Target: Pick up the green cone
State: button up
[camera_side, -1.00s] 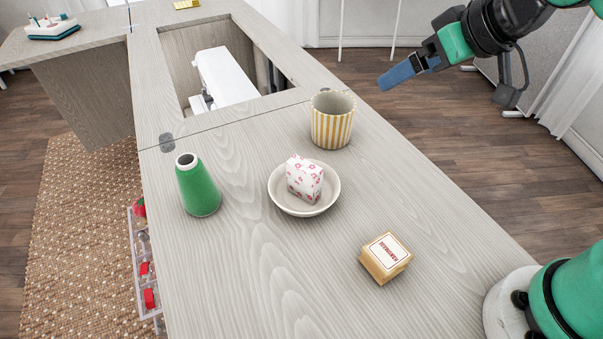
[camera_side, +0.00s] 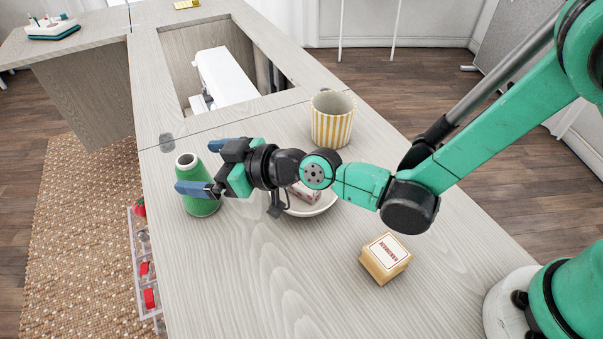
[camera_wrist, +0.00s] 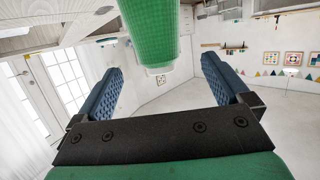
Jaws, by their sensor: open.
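The green cone (camera_side: 198,193) with a white-rimmed top stands upright near the left edge of the tabletop in the side view. My gripper (camera_side: 196,167) is open with blue fingers level with the cone's body, one finger in front of the cone and the other behind and to its right. In the wrist view, the cone (camera_wrist: 150,30) shows as a green ribbed shape at the top centre, ahead of and between the two open fingers (camera_wrist: 160,85).
A cream bowl (camera_side: 318,208) holding a patterned block (camera_side: 305,194) lies under my arm. A yellow-striped cup (camera_side: 332,122) stands behind it, and a wooden stamp block (camera_side: 385,258) sits in front. A recess with a white sewing machine (camera_side: 222,78) is at the back. The front-left tabletop is clear.

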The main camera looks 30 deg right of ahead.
jog(key=shift+f, duration=0.55)
jog(key=shift+w+a+f, duration=0.1)
jog(key=shift+w+f, duration=0.05)
jog(key=shift+f, duration=0.05)
jog(key=shift+x, duration=2.6)
jog(key=c, duration=1.4)
jog(key=shift+r, duration=0.15)
